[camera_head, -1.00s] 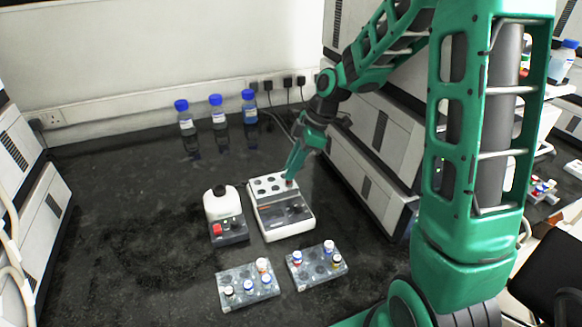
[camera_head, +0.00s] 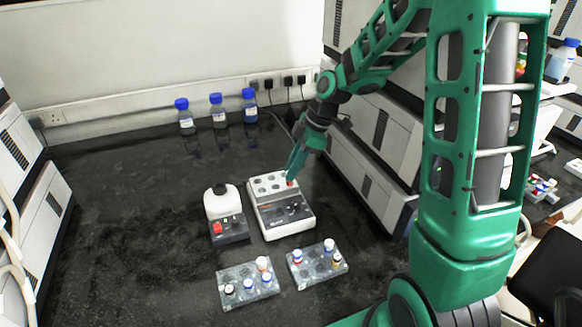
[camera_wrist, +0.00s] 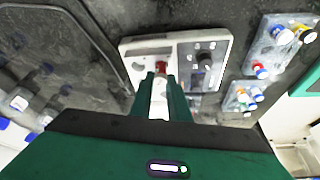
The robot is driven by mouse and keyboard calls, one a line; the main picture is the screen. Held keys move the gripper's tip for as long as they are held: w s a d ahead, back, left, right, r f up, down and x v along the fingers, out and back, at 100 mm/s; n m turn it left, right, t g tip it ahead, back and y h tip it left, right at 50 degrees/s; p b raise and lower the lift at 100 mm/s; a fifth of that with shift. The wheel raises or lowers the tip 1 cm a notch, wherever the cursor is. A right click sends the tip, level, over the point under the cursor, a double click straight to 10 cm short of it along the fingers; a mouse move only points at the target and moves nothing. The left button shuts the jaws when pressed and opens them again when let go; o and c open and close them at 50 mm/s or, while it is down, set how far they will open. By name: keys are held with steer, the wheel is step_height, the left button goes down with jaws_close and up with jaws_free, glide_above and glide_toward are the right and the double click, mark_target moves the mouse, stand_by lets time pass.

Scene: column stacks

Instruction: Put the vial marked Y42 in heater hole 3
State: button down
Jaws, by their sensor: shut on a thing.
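My gripper (camera_head: 290,178) is shut on a red-capped vial (camera_wrist: 161,68) with a white body, which shows between the fingertips (camera_wrist: 160,86) in the wrist view. The vial's marking cannot be read. The white heater (camera_head: 265,214) has a top plate of round holes and a dark control panel in front. My fingertips are at the right side of the hole plate. The heater also shows in the wrist view (camera_wrist: 222,42), just beyond the fingers. Whether the vial is in a hole or above one cannot be told. The hole numbers are too small to read.
Two clear racks (camera_head: 237,297) (camera_head: 305,281) with several capped vials stand in front of the heater. A small device with a white top (camera_head: 221,202) stands left of it. Blue-capped bottles (camera_head: 218,112) stand by the wall. Large instruments (camera_head: 375,150) rise on the right. The bench's left is clear.

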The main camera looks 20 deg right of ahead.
steer(key=shift+f, duration=0.75)
stand_by(0.4)
steer(key=c, duration=1.3)
jaws_free()
steer(key=shift+r, duration=0.1)
steer(key=shift+r, duration=2.95)
